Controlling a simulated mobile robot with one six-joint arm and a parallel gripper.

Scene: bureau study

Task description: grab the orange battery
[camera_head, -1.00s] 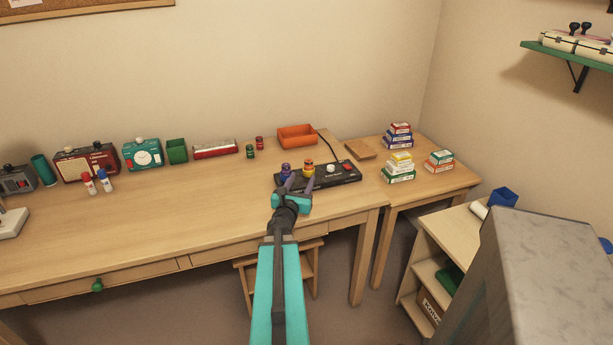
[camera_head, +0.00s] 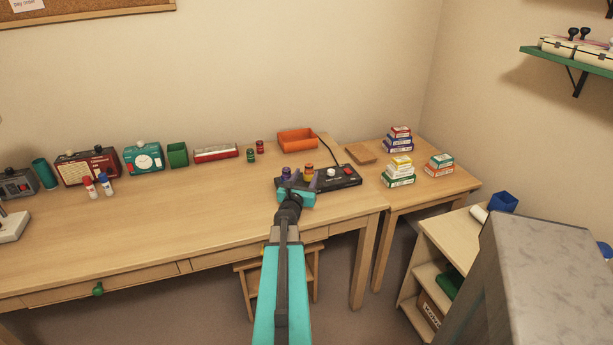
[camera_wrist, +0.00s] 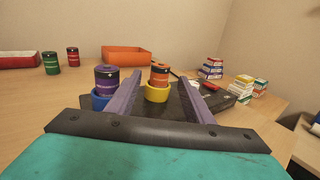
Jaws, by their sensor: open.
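The orange battery (camera_wrist: 160,75) stands upright in a yellow cup (camera_wrist: 157,93) on a black charger panel (camera_wrist: 216,101). In the head view the battery (camera_head: 309,169) shows just past my gripper. A purple battery (camera_wrist: 107,78) stands in a blue cup (camera_wrist: 99,101) to its left. My gripper (camera_head: 299,183) is open, its two purple-grey fingers reaching toward the panel. In the wrist view the orange battery appears between the fingers (camera_wrist: 160,97), beyond them; the purple one is just outside the left finger. I cannot tell whether a finger touches anything.
A white knob (camera_head: 331,170) and a red button (camera_head: 348,167) sit on the panel's right part. An orange tray (camera_head: 297,146) stands behind. Green (camera_head: 250,155) and red (camera_head: 260,147) batteries stand back left. Stacked boxes (camera_head: 399,170) are on the right table. The desk's front left is clear.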

